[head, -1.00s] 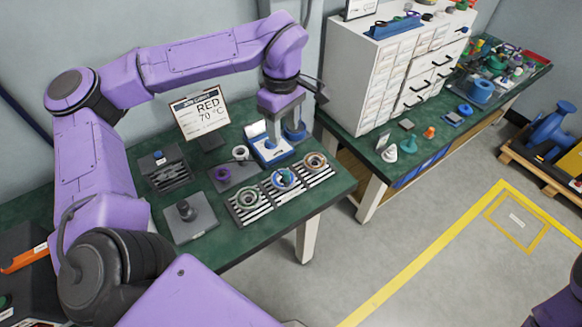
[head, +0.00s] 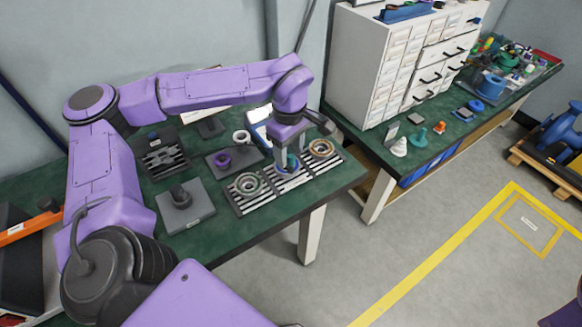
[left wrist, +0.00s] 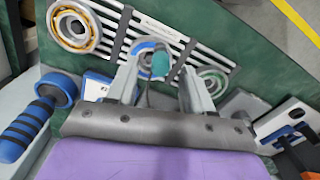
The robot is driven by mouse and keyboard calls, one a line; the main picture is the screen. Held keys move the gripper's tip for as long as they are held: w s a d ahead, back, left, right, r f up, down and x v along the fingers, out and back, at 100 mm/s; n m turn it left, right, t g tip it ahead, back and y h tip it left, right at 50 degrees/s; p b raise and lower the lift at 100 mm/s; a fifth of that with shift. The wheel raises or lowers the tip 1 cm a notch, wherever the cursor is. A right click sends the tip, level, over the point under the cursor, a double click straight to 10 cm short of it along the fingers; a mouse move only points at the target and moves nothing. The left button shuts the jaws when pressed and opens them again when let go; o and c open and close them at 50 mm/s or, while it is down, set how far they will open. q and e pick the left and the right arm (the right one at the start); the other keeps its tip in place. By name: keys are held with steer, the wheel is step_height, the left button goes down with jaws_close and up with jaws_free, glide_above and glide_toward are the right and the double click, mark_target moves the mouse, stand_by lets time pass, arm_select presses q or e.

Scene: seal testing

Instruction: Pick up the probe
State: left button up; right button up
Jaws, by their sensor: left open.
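What looks like the probe, a small piece with a rounded teal end (left wrist: 160,63) and a thin dark stem, shows in the left wrist view between my left fingers. It is at a blue ring (left wrist: 143,48) on the striped rack (left wrist: 178,40); I cannot tell whether it touches the ring. My left gripper (left wrist: 160,80) is open with one finger on each side of the teal piece. In the head view my left gripper (head: 291,165) points down over the rack's middle and hides most of the piece. My right gripper is out of view.
A bronze ring (head: 321,148) and a grey-green ring (head: 248,184) lie on the rack either side. A blue-handled tool (left wrist: 25,128) is close to the gripper.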

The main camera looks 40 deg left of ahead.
mark_target(291, 156)
arm_select(q)
steer(key=f, duration=0.4)
steer(key=shift+s+d, duration=0.1)
steer(key=shift+d, duration=0.2)
steer(key=shift+f, duration=0.3)
jaws_close()
steer(key=shift+r, duration=0.1)
steer(key=shift+r, duration=0.55)
steer(key=s+d+r+b, duration=0.1)
steer(key=s+d+r, duration=0.1)
steer(key=s+r, duration=0.4)
steer(key=s+d+r+b, duration=0.1)
steer(key=s+d+r, duration=0.2)
steer(key=s+r, duration=0.2)
steer(key=shift+s+d+r, duration=0.3)
steer(key=shift+s+r, duration=0.1)
steer(key=shift+s, duration=0.45)
